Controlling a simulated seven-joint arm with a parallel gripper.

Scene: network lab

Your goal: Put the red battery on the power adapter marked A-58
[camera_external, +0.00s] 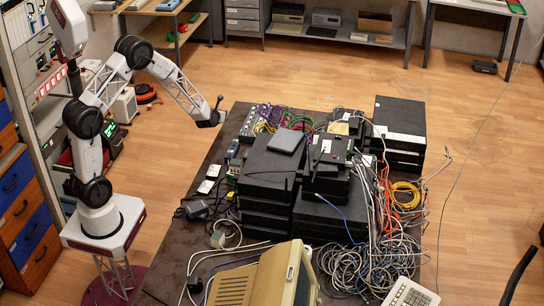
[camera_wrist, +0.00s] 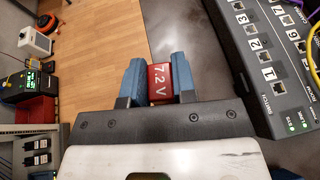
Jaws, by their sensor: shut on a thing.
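My gripper (camera_wrist: 159,72) is shut on a red battery (camera_wrist: 158,84) marked 7.2 V, with one blue finger on each side of it. In the external view my gripper (camera_external: 214,116) is above the far left edge of the dark table; the battery cannot be made out there. Small dark objects with white labels (camera_external: 206,187) lie on the left side of the table. Their markings are too small to read, so I cannot tell which, if any, is the power adapter A-58.
A grey network switch (camera_wrist: 262,62) with numbered ports and cables lies right of my gripper in the wrist view. Black device stacks (camera_external: 268,180), tangled cables (camera_external: 375,245) and a beige monitor (camera_external: 262,280) crowd the table (camera_external: 170,262). Its left strip is partly bare.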

